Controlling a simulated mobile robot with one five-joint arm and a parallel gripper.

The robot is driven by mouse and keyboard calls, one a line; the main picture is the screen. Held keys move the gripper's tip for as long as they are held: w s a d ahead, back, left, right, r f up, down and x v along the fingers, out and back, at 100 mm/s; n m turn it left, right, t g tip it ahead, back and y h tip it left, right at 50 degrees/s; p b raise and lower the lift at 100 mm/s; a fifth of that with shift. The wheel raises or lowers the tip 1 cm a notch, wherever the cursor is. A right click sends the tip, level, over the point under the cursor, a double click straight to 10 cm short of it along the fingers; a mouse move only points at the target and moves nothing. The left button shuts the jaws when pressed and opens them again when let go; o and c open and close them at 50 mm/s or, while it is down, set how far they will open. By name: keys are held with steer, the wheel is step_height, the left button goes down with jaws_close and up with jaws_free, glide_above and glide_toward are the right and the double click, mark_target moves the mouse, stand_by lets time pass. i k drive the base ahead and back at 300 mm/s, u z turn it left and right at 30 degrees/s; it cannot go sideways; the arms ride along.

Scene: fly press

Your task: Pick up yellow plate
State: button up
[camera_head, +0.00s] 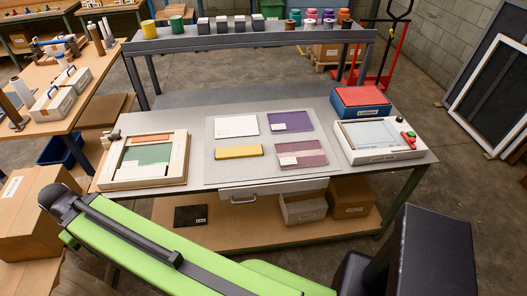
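The yellow plate (239,152) is a thin flat rectangle lying on a pale mat (266,173) on the grey workbench. A white plate (236,125) lies behind it, a purple plate (291,121) behind and to its right, and a mauve plate (301,154) beside it on the right. My green and black arm crosses the foreground below the bench. My gripper's fingers are not visible, so their state does not show.
A framed screen with a green panel (147,156) sits at the bench's left. A white light box (379,138) and a red-topped blue box (360,101) stand at the right. A raised shelf (248,40) with jars and spools runs behind. Boxes stand below.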

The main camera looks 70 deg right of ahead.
mark_target(252, 150)
steer(key=z, duration=0.25)
steer(key=i, duration=1)
